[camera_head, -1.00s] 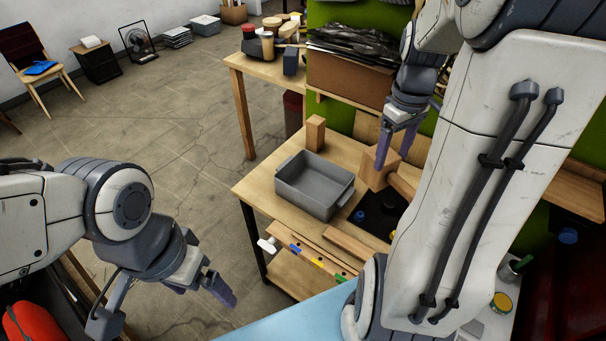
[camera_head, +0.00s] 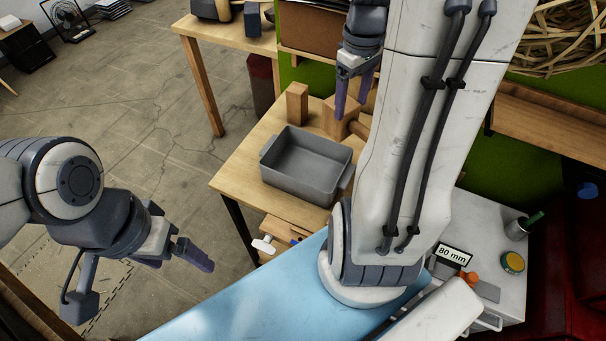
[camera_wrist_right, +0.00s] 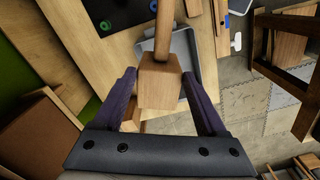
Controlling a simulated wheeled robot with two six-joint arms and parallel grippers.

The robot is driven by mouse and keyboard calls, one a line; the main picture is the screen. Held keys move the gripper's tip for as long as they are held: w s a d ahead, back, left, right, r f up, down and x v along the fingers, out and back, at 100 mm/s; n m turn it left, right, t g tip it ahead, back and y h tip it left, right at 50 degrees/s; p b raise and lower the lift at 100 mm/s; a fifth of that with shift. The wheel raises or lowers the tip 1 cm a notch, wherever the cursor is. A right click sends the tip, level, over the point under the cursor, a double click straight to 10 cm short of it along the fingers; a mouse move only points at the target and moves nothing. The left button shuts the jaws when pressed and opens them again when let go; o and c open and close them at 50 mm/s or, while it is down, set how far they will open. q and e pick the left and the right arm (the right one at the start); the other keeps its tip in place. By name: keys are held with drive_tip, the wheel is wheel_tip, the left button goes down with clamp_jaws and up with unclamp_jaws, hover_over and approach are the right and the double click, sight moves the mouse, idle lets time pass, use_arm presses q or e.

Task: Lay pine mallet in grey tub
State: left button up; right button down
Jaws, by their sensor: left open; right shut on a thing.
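The pine mallet has a block head (camera_head: 339,117) and a round handle (camera_head: 359,131). In the head view it shows behind the grey tub (camera_head: 282,182), at the tub's far right. My right gripper (camera_head: 352,104) points down and is shut on the mallet's head. In the right wrist view the head (camera_wrist_right: 159,86) sits between the purple fingers, with the handle (camera_wrist_right: 164,32) pointing away and crossing over part of the tub (camera_wrist_right: 184,48). I cannot tell how high the mallet is. My left gripper (camera_head: 201,257) is open and empty, left of the bench over the floor.
An upright wooden block (camera_head: 297,103) stands behind the tub on the wooden bench (camera_head: 237,172). A blue surface (camera_head: 245,301) lies in front. A pale cabinet top (camera_head: 478,236) with a cup and an "80 mm" sign is at the right.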

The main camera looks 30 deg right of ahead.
sight(350, 107)
wheel_tip(350, 107, down, 4)
drive_tip(key=b, duration=0.3)
drive_tip(key=shift+w, duration=0.15)
use_arm(q)
drive_tip(key=r+p, duration=0.1)
drive_tip(key=p, duration=0.4)
use_arm(e)
drive_tip(key=w+a+f, duration=0.4)
drive_tip(key=w+f, duration=0.6)
drive_tip(key=shift+w+a+f, duration=0.25)
drive_tip(key=shift+a+f, duration=0.15)
drive_tip(key=shift+f+b, duration=0.3)
unclamp_jaws()
use_arm(q)
wheel_tip(350, 107, down, 2)
drive_tip(key=shift+b, duration=0.75)
use_arm(e)
wheel_tip(350, 107, up, 13)
drive_tip(key=shift+f, duration=0.15)
